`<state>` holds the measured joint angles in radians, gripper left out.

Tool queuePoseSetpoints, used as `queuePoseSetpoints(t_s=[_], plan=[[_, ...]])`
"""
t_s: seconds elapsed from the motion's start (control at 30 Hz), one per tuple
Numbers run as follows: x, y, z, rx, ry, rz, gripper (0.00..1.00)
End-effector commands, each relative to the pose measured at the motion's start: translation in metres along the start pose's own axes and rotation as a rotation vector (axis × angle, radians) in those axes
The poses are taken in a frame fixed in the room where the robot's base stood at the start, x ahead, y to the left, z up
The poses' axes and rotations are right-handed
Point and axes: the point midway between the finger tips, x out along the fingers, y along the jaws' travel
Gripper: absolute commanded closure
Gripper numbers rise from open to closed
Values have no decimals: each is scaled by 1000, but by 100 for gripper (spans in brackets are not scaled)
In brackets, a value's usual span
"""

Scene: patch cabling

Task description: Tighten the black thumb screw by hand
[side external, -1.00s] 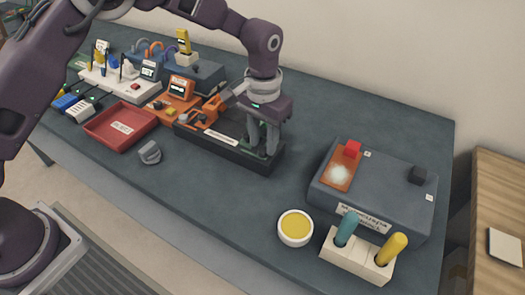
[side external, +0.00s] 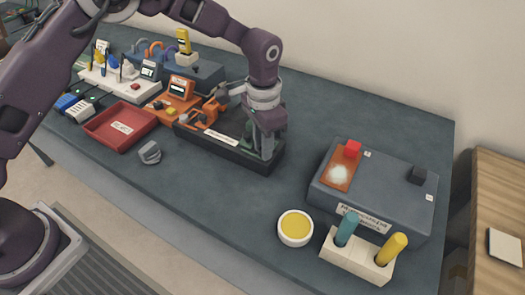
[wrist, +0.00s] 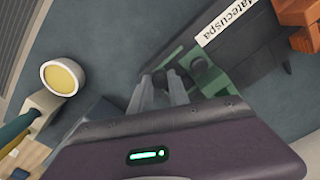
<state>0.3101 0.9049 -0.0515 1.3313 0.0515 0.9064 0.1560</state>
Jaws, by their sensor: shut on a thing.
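My gripper (side external: 268,152) points down over the right end of the black tray-like fixture (side external: 230,146). In the wrist view its two grey fingers (wrist: 162,80) are close together, with something dark between their tips that I take to be the black thumb screw (wrist: 160,78). The fingers mostly hide it, so its seating cannot be seen. A green bracket (wrist: 216,82) with a dark round knob (wrist: 198,64) is just right of the fingertips. In the side view the fingers cover the screw.
A grey box (side external: 390,185) with a red block stands to the right. A yellow-filled cup (side external: 295,227) and a white holder (side external: 352,262) with teal and yellow handles stand in front. An orange clamp (side external: 210,107) is on the fixture's left. A red tray (side external: 120,127) lies farther left.

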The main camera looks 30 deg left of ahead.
Motion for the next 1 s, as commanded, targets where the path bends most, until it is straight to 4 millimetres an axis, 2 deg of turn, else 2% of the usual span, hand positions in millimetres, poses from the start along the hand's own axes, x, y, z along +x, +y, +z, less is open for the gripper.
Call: queuePoseSetpoints(t_s=[0.27,0.4,0.5,0.77,0.9,1.0], plan=[[0,0,0,52,0,1,100],[0,0,0,332,0,2,100],[0,0,0,464,0,1,100],[0,0,0,501,-1,1,100],[0,0,0,789,1,2,100],[1,0,0,908,0,1,100]])
